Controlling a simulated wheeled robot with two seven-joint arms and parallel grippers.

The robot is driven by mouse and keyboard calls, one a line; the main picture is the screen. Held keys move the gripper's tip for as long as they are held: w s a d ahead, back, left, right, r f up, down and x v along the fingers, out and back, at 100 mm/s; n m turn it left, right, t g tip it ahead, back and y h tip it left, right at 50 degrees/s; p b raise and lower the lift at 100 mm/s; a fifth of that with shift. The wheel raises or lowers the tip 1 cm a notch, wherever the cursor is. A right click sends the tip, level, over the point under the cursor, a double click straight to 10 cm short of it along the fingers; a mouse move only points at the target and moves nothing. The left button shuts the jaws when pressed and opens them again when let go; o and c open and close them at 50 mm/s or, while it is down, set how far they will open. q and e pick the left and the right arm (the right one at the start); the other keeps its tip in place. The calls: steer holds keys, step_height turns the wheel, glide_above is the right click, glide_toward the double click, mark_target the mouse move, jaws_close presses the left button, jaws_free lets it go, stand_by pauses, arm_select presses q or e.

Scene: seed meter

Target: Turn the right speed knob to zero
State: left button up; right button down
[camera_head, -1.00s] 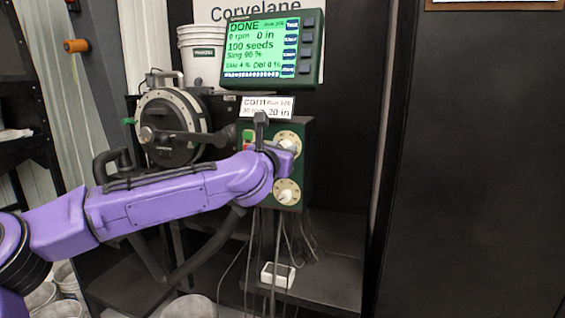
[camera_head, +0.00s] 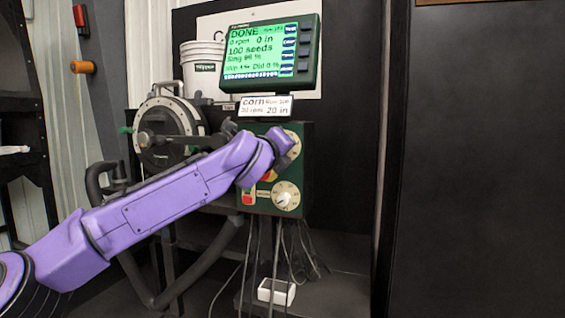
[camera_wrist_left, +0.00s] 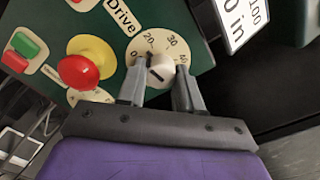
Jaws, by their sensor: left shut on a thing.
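The green control box (camera_head: 305,165) carries two round cream dials with pale knobs, one above the other. The upper dial (camera_head: 294,137) is partly hidden by my left gripper (camera_head: 287,143) in the head view. In the left wrist view, this dial (camera_wrist_left: 144,42) stands beside the word "Drive" and shows 0, 20, 30 and 40. My left gripper (camera_wrist_left: 160,78) is shut on its pale knob (camera_wrist_left: 161,69), one finger on each side. A dark mark shows on the knob; I cannot tell its exact reading. The lower dial (camera_head: 286,195) is free. My right gripper is not in view.
A red stop button on a yellow collar (camera_wrist_left: 79,72) and a green and red switch (camera_wrist_left: 22,50) sit close to the held knob. The screen (camera_head: 270,52) reads DONE, 0 rpm, 100 seeds. Cables hang below the box. A dark panel (camera_head: 480,160) fills the right side.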

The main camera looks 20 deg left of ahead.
arm_select(q)
steer(key=n+b, duration=0.3)
steer(key=n, duration=0.1)
steer(key=shift+n+b, duration=0.3)
steer(key=shift+b, duration=0.05)
steer(key=shift+r, duration=0.1)
stand_by(0.4)
steer(key=o, duration=1)
steer(key=s, duration=0.5)
steer(key=s+b, duration=0.1)
steer(key=s, duration=0.4)
steer(key=shift+s+a, duration=0.2)
steer(key=shift+s, duration=0.05)
